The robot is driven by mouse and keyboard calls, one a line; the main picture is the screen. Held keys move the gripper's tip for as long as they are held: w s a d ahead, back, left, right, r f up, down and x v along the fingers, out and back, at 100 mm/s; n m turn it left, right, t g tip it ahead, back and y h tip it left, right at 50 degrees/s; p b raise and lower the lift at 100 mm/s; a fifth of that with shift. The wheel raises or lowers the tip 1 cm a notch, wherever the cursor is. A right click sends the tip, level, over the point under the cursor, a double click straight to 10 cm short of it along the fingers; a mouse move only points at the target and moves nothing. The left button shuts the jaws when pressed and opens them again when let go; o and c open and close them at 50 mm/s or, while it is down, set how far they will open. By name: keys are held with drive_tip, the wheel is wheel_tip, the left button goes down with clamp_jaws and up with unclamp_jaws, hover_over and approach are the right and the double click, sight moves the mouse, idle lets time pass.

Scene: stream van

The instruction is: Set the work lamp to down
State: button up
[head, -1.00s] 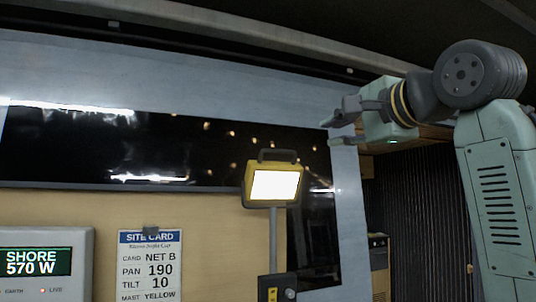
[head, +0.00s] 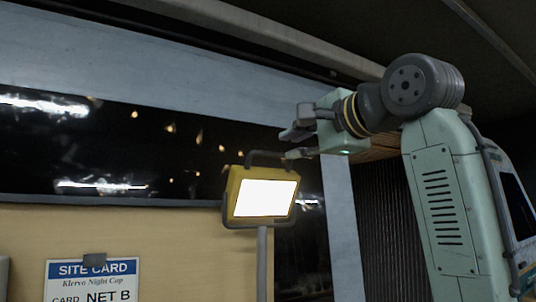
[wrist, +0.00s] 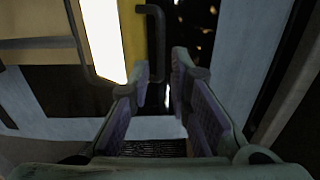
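The work lamp (head: 262,197) is a yellow box with a lit white face and a dark carry handle (head: 254,157) on top. It stands on a grey post, its face turned toward me. My gripper (head: 288,145) is open, just above and right of the lamp's top, its lower finger near the handle's right end. In the wrist view the lamp (wrist: 133,40) is at upper left, and its handle (wrist: 157,40) reaches down toward the gap between my two open fingers (wrist: 162,68). I cannot tell whether they touch it.
A dark window (head: 90,150) with reflections lies behind the lamp. A site card (head: 92,280) hangs on the tan panel (head: 180,245) at lower left. A pale frame post (head: 341,220) and a dark ribbed surface (head: 390,210) lie to the right.

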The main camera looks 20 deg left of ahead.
sight(273, 154)
drive_tip(key=p+x, duration=0.2)
drive_tip(key=x, duration=0.7)
drive_tip(key=shift+a+p, duration=0.1)
drive_tip(key=shift+p, duration=0.3)
drive_tip(key=shift+c, duration=0.2)
clamp_jaws()
